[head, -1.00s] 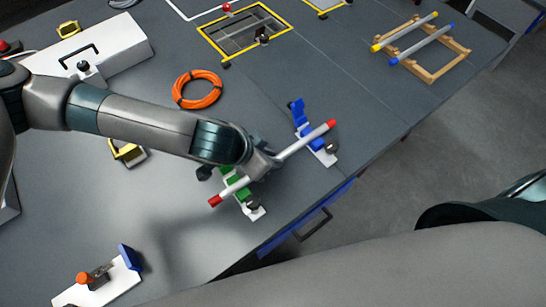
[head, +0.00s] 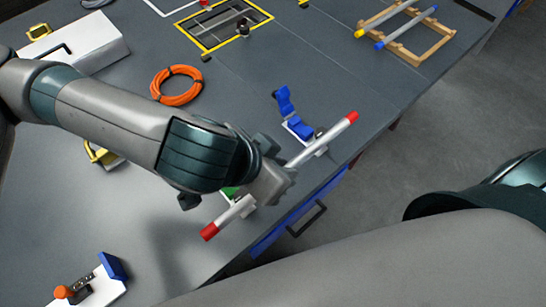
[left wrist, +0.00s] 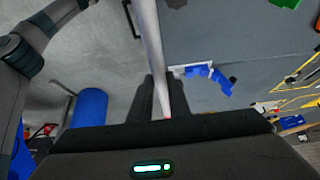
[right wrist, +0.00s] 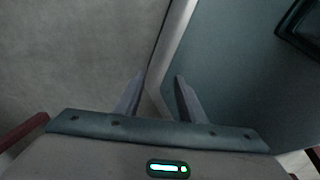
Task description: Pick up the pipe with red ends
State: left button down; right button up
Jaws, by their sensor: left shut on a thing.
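The pipe with red ends (head: 315,147) is a light grey tube seen slanting across the middle of the head view. One red end points to the upper right and the other to the lower left. My left gripper (head: 275,182) is shut around its middle. In the left wrist view the pipe (left wrist: 150,40) runs up between the fingers (left wrist: 155,100). The pipe appears raised above the blue holder (head: 293,115) and the green holder (head: 230,191), which is mostly hidden by my gripper. My right gripper (right wrist: 158,95) shows only in the right wrist view, with its fingers apart and nothing between them.
A wooden frame (head: 437,52) at the upper right bears a yellow-ended and a blue-ended pipe. An orange cable coil (head: 177,85) and a yellow-edged grid (head: 222,30) lie farther back. A white block with blue and orange parts (head: 95,285) is at lower left. The floor at right is clear.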

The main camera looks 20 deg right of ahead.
pick_arm(q)
jog(key=shift+s+r, duration=0.3)
jog(key=shift+s, duration=0.05)
pick_arm(e)
jog(key=shift+w+a+r, duration=0.1)
jog(key=shift+w+a, duration=0.25)
jog(key=shift+w, duration=0.45)
jog(key=shift+s, duration=0.15)
